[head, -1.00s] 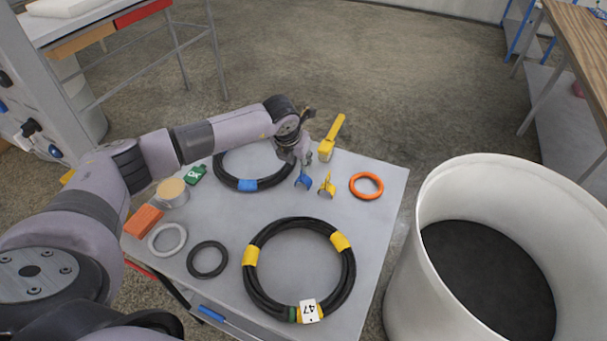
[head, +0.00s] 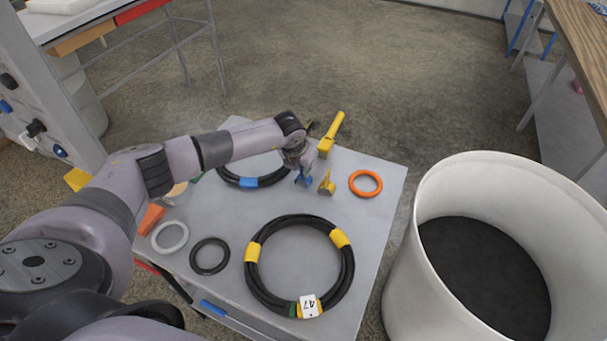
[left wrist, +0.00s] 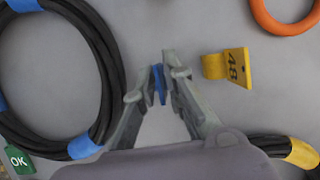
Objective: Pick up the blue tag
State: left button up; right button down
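The blue tag (head: 303,179) stands on the grey table top, partly hidden by my left gripper. My left gripper (head: 299,172) is low over the table at the tag. In the left wrist view, the blue tag (left wrist: 157,85) shows as a narrow blue piece between the two fingertips of my left gripper (left wrist: 159,82). The fingers are close to both sides of it. I cannot tell whether they press on it. My right gripper is in neither view.
A yellow tag (head: 326,185) marked 48 stands just right of the gripper. An orange ring (head: 365,183) lies further right. A hose coil with blue bands (head: 262,181) lies left, and a yellow-handled tool (head: 331,135) behind. A large white bin (head: 400,280) stands right of the table.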

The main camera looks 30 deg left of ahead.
pick_arm(q)
grip_shut()
jog(key=shift+r, duration=0.15)
notch_tip(320, 180, up, 20)
jog(key=b, duration=0.4)
dwell(1.9)
